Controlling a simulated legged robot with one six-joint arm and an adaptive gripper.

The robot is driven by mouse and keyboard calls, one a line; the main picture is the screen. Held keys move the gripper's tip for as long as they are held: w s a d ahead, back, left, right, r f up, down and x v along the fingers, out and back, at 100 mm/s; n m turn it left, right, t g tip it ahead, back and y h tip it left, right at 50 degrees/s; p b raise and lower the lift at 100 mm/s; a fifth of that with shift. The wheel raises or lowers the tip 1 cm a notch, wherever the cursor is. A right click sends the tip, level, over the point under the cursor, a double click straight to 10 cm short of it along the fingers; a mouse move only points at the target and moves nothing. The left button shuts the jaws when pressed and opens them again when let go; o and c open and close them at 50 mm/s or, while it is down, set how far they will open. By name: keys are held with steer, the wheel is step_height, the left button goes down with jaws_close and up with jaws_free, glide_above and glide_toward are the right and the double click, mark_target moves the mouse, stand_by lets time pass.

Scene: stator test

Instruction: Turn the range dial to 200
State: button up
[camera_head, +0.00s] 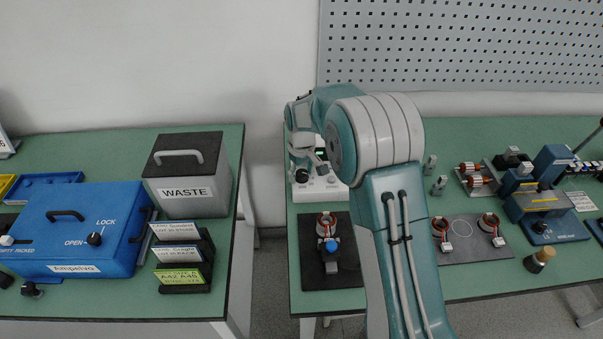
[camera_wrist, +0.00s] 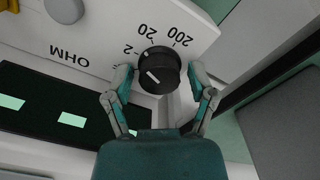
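The range dial (camera_wrist: 158,71) is a round black knob with a white mark, on the white ohm meter (camera_wrist: 108,40). The wrist view shows the meter upside down, with labels 2, 20 and 200 curving around the dial. The white mark lies on the lower-left part of the knob in the picture; which label it points to is hard to tell. My gripper (camera_wrist: 160,82) is open, with one finger on each side of the dial and visible gaps. In the head view the meter (camera_head: 322,190) stands on the right bench, partly hidden by my arm.
In the wrist view, a dark display with green segments (camera_wrist: 71,119) lies left of the gripper. In the head view, a dark mat (camera_head: 310,275) with a stator lies in front of the meter. A waste bin (camera_head: 190,190) and blue box (camera_head: 70,235) stand on the left bench.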

mark_target(302, 172)
steer(key=c, duration=0.5)
steer(key=shift+o, duration=0.2)
steer(key=m, duration=0.6)
steer(key=shift+s+f, duration=0.15)
steer(key=shift+f, duration=0.05)
steer(key=m, duration=0.7)
steer(key=shift+m, duration=0.3)
steer(key=o, duration=0.8)
steer(key=shift+o, duration=0.2)
steer(key=shift+a, duration=0.1)
steer(key=shift+r, duration=0.2)
steer(key=shift+r, duration=3.05)
